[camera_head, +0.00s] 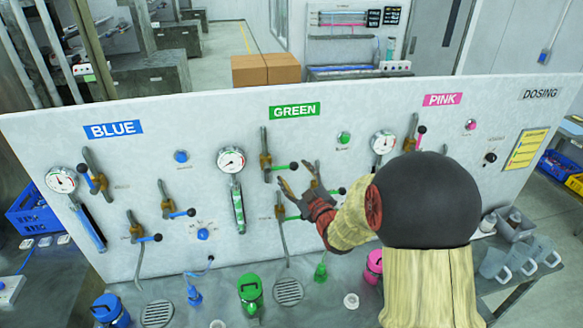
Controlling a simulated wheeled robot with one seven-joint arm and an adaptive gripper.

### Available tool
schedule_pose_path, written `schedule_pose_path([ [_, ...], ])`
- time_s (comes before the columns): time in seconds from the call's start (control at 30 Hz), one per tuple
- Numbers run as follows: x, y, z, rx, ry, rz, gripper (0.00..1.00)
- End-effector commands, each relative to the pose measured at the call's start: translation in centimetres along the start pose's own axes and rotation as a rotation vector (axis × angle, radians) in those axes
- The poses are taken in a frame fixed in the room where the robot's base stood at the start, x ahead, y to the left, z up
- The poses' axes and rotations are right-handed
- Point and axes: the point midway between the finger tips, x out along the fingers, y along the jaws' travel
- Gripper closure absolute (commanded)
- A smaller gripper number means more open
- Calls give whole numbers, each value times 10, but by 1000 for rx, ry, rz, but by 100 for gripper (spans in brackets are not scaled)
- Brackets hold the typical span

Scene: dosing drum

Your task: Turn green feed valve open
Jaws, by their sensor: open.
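On the white panel under the GREEN sign (294,110), an upper green-handled valve (266,162) has its lever pointing right. Below it a lower green-handled valve (280,208) is partly hidden by my gripper. A third green handle end (341,190) shows just right of my gripper; its valve body is largely covered. The labels are too small to tell which is the feed valve. My gripper (299,180) is open in front of the panel, between these levers, fingers pointing up and left. I cannot tell whether it touches a lever.
A round gauge (231,160) with a green-filled tube (239,210) is left of the green valves. Blue valves (90,172) are farther left. My arm hides part of the pink section.

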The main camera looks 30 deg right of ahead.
Motion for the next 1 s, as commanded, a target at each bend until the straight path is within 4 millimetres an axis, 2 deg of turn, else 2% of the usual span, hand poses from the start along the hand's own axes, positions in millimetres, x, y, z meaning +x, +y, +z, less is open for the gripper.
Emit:
schedule_pose_path([
  [0.1,17,0,-1,1,-1,-2,41],
  [0.3,33,0,0,1,-1,-1,41],
  [0.67,36,0,0,0,-1,0,42],
  [1.0,36,0,0,0,-1,0,61],
])
